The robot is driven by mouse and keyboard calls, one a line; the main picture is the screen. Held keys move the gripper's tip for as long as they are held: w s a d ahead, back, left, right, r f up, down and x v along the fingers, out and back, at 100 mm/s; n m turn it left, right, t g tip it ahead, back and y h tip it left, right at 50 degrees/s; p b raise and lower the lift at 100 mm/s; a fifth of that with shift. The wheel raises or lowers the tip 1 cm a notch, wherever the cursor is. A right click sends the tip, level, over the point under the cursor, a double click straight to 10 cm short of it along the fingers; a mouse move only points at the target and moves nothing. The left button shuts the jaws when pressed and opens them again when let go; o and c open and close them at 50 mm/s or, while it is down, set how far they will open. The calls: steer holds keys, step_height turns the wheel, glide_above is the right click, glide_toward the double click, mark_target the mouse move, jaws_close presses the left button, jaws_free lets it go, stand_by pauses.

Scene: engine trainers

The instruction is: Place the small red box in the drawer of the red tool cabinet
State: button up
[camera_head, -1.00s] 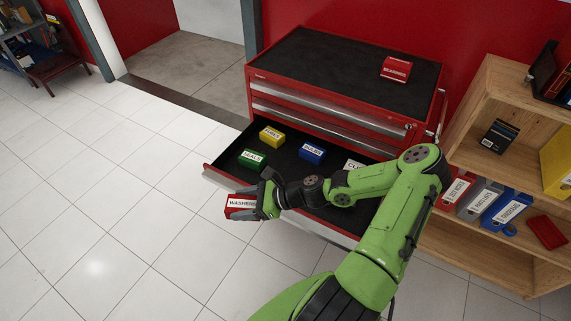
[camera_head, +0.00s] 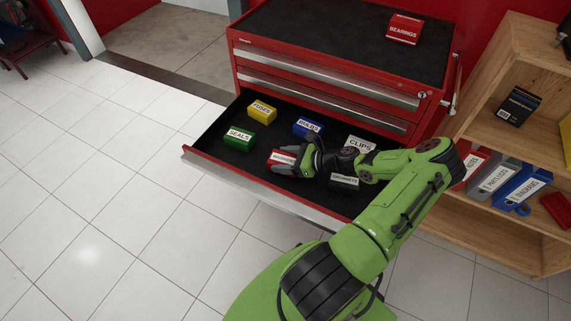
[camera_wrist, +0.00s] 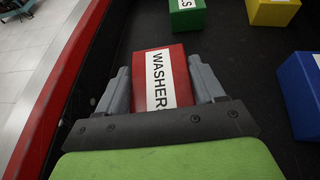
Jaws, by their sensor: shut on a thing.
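The small red box labelled WASHERS (camera_head: 282,159) is between the fingers of my gripper (camera_head: 304,158), which is shut on it. In the wrist view the red box (camera_wrist: 158,75) sits between both grey fingers (camera_wrist: 163,88), over the dark drawer floor. The open drawer (camera_head: 232,176) of the red tool cabinet (camera_head: 262,58) extends toward me. The box is inside the drawer outline, behind its front edge. Whether it touches the drawer floor I cannot tell.
The drawer holds a green SEALS box (camera_head: 239,137), a yellow box (camera_head: 262,111), a blue box (camera_head: 308,128), a white CLIPS box (camera_head: 359,147) and a dark box (camera_head: 343,183). A red BEARINGS box (camera_head: 404,29) is on the cabinet top. Wooden shelves (camera_head: 479,135) stand right.

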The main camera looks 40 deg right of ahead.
steer(key=shift+f, duration=0.9)
steer(key=shift+r, duration=0.1)
steer(key=o, duration=1.1)
